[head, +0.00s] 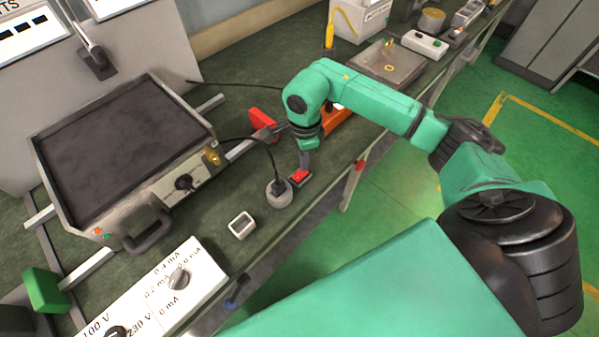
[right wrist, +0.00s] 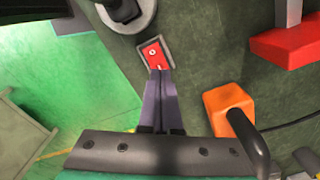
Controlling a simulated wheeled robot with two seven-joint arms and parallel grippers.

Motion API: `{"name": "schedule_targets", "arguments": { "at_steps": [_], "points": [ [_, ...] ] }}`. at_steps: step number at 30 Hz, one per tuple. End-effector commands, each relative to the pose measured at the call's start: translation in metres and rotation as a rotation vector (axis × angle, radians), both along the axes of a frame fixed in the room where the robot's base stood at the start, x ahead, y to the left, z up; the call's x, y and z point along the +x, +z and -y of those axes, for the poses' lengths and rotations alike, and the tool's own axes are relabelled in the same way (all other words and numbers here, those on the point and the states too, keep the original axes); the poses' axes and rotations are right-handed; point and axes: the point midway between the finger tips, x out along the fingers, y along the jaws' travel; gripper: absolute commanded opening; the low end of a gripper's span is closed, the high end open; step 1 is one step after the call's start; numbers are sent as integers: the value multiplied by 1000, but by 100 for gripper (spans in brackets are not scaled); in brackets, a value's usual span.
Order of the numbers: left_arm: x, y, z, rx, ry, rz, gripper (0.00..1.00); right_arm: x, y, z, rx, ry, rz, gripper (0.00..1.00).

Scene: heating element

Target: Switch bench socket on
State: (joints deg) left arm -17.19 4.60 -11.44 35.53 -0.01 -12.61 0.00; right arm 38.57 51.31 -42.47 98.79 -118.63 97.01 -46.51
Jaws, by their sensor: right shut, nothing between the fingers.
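A red rocker switch (head: 300,175) in a grey frame sits on the dark green bench, beside a round grey socket (head: 279,196) with a black plug and cable in it. In the right wrist view the switch (right wrist: 153,52) shows a small white mark, and part of the socket (right wrist: 128,22) shows at the top. My right gripper (head: 303,168) points down at the switch, shut and empty. In the right wrist view its fingertips (right wrist: 160,72) overlap the switch's near edge; I cannot tell whether they touch it. My left gripper is not in view.
A grey heating unit (head: 165,195) with a dark plate stands at left. A small white-framed piece (head: 242,225) and a white dial box (head: 205,275) lie nearer. A red block (head: 262,119) and an orange block (right wrist: 229,105) are close to the gripper.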

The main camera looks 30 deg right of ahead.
Motion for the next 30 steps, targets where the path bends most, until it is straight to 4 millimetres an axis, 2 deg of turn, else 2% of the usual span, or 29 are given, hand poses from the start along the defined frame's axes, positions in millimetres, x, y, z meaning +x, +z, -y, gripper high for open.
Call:
{"name": "schedule_targets", "arguments": {
  "at_steps": [30],
  "points": [
    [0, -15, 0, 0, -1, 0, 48, 0, -16, 0, 0, 0, 0, 0]
  ]
}}
